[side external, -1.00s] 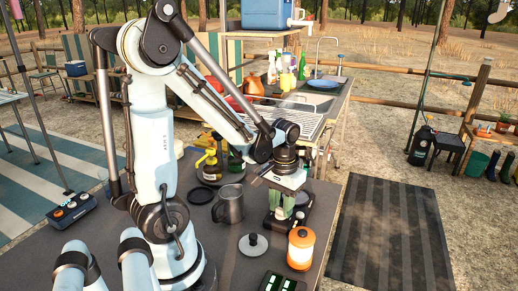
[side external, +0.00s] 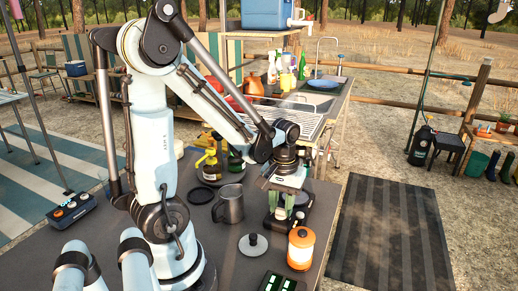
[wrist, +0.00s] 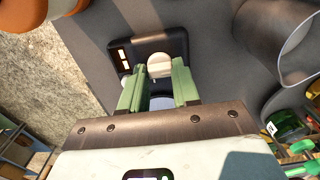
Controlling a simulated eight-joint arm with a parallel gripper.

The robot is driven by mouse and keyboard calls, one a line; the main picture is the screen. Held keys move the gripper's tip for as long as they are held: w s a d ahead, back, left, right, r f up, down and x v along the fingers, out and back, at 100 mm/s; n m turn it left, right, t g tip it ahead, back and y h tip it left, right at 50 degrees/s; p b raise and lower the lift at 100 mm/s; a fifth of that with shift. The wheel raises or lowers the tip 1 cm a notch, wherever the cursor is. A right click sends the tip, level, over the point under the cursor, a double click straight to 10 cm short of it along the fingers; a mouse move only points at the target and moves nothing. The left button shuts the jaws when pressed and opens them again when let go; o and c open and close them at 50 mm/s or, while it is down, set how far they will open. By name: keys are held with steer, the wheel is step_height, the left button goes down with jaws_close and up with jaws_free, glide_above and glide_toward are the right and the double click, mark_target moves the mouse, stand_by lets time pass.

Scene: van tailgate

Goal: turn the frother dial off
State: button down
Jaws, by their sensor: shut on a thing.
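The frother is a black unit (wrist: 178,43) on the dark worktop. A pale round dial (wrist: 160,64) on it shows in the wrist view, between the tips of my gripper's two green fingers (wrist: 159,72). My gripper is shut on the dial, one finger at each side. In the side view my gripper (side external: 281,214) points down onto the black unit (side external: 300,220), and its fingers hide part of it. A grey-blue rounded surface (wrist: 162,103) shows lower between the fingers; I cannot tell what it is. The dial's setting cannot be read.
A metal mug (side external: 230,205) stands left of my gripper. A yellow item (side external: 210,165) and green bottle stand behind left. The worktop's right edge is close.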

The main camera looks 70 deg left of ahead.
mark_target(281, 210)
steer(key=c, duration=0.8)
jaws_free()
steer(key=shift+r, duration=6.05)
steer(key=d+m+t, duration=0.2)
steer(key=d+m, duration=0.1)
steer(key=w+d+f+m+t, duration=0.1)
steer(key=d+m+t, duration=0.1)
steer(key=d+m, duration=0.1)
steer(key=d+m+t, duration=0.3)
steer(key=d, duration=0.1)
steer(key=shift+w+f, duration=0.4)
